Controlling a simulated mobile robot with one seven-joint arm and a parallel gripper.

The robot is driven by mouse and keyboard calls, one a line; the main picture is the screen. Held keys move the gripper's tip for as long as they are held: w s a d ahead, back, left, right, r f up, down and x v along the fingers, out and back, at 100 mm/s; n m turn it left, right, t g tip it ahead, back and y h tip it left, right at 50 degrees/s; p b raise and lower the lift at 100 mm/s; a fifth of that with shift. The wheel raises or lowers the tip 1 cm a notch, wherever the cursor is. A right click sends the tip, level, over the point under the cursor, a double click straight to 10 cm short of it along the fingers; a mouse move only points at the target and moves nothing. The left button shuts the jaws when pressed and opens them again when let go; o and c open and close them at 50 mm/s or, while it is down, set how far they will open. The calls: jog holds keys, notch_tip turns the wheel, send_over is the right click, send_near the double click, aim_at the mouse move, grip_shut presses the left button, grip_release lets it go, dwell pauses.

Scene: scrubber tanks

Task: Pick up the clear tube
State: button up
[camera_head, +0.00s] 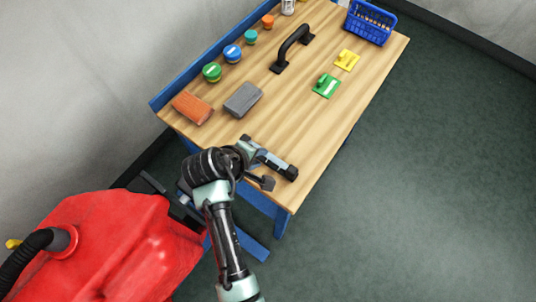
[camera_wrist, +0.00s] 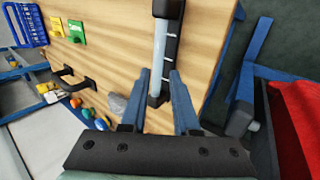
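The clear tube (camera_wrist: 160,45) is a pale, see-through cylinder with dark ends, lying beside a black slotted strip near the wooden table's edge. In the head view, the tube assembly (camera_head: 280,165) shows at the table's near end, partly hidden by my arm. My gripper (camera_wrist: 160,74) is open, its two blue fingers apart on either side of the tube's lower part in the wrist view. I cannot tell whether either finger touches the tube, or how far above it they are. My gripper also shows small in the head view (camera_head: 264,166).
The wooden table (camera_head: 318,130) holds a grey block (camera_head: 243,99), a red-brown block (camera_head: 192,107), a black handle (camera_head: 292,48), green (camera_head: 327,85) and yellow (camera_head: 346,60) pieces, and a blue basket (camera_head: 370,21). A red tank (camera_head: 110,240) stands at left. Floor right of the table is clear.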

aim_at(266, 161)
jog(key=shift+p+x, duration=0.3)
jog(key=shift+x, duration=2.45)
jog(key=shift+w+r, duration=0.1)
jog(key=shift+c, duration=0.2)
grip_shut()
